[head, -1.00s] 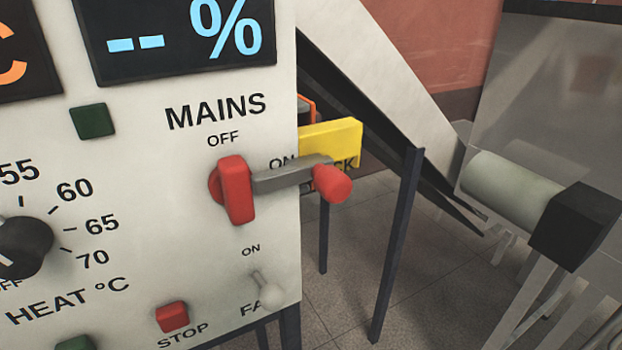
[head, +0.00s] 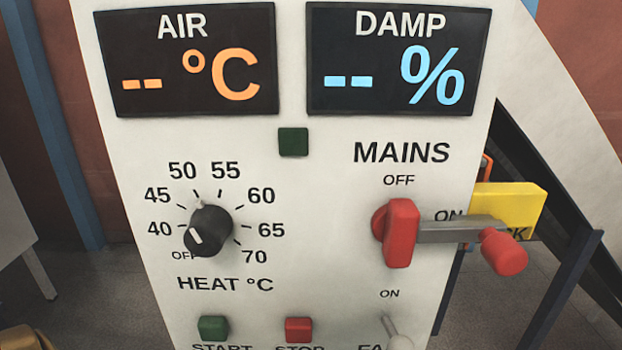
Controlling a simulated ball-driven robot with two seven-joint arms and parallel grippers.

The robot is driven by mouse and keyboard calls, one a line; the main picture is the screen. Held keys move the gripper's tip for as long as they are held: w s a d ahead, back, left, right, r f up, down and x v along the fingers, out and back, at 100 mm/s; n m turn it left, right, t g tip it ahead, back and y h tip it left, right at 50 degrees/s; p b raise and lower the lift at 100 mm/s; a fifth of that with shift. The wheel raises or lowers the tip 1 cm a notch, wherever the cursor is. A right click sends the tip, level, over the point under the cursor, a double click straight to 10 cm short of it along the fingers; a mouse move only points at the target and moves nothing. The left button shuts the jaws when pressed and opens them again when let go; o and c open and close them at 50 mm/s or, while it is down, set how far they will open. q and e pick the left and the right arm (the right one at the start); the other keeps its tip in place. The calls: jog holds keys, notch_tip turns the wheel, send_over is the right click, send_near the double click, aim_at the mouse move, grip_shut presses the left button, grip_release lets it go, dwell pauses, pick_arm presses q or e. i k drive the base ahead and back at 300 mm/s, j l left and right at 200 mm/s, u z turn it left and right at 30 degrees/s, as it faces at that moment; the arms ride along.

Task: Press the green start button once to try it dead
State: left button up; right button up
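The green start button (head: 213,328) sits low on the pale control panel (head: 330,260), above the label START, which the bottom edge of the view partly cuts. The red stop button (head: 299,329) is to its right. The red mains switch (head: 400,233) has a grey lever reaching right to a red knob (head: 504,252), near the ON mark. The air display (head: 190,62) and the damp display (head: 397,62) show only dashes. A dark green square (head: 293,142) between them looks unlit. Neither gripper is in view.
The heat dial (head: 208,231) points to the lower left, near OFF. A yellow tag (head: 508,208) sits behind the mains lever at the panel's right edge. A fan toggle (head: 398,335) is at the bottom, partly cut off. Dark floor shows on both sides.

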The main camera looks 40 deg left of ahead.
aim_at(211, 328)
jog(key=u, duration=1.7)
jog(key=j, duration=0.1)
